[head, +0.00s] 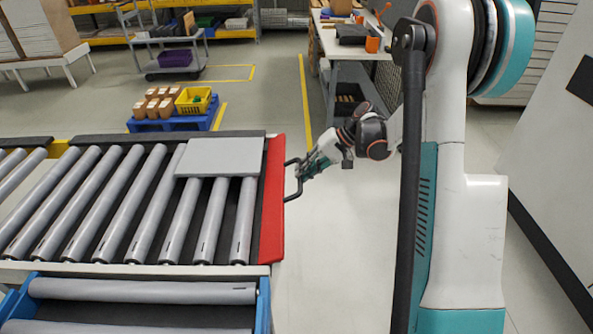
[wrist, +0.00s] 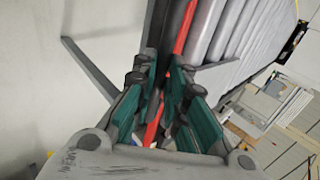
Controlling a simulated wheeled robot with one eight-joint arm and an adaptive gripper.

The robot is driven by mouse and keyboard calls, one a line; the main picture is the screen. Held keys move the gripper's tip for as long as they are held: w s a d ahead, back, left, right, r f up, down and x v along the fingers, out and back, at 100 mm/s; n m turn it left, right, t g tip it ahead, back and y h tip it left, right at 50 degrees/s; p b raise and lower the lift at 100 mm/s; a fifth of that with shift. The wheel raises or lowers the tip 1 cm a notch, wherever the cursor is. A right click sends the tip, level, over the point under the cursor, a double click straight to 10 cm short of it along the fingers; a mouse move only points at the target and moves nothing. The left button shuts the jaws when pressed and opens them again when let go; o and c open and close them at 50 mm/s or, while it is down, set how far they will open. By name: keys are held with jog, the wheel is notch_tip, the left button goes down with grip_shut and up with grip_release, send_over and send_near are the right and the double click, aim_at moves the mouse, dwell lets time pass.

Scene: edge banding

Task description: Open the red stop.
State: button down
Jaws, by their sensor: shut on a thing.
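The red stop (head: 272,200) is a long red plate along the right end of the roller conveyor. It lies beside the ends of the rollers, and its top face shows. A dark bar handle (head: 292,190) sticks out from its right side. My gripper (head: 303,170) reaches in from the right and is shut on this handle. In the wrist view, the green-padded fingers of my gripper (wrist: 163,72) close around the dark handle (wrist: 88,68). The red stop (wrist: 184,24) shows there as a thin red strip behind the fingers. The fingers partly hide where they grip.
A grey flat panel (head: 220,157) lies on the rollers next to the stop. The grey-roller conveyor (head: 130,190) fills the left. A blue pallet (head: 175,122) with boxes and a yellow basket stands behind it. A workbench (head: 345,50) stands farther back. Floor right of the stop is clear.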

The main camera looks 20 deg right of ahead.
jog(key=shift+s+d+f+b, duration=0.15)
jog(key=shift+d+f+b, duration=0.2)
jog(key=shift+f, duration=0.4)
jog(key=shift+s+d+f+b, duration=0.1)
jog(key=shift+d+f+b, duration=0.25)
jog(key=shift+f, duration=0.35)
jog(key=shift+s+d+f+b, duration=0.15)
jog(key=shift+d+f+b, duration=0.2)
jog(key=shift+f, duration=0.4)
jog(key=c, duration=1.6)
grip_release()
jog(key=v, duration=1.2)
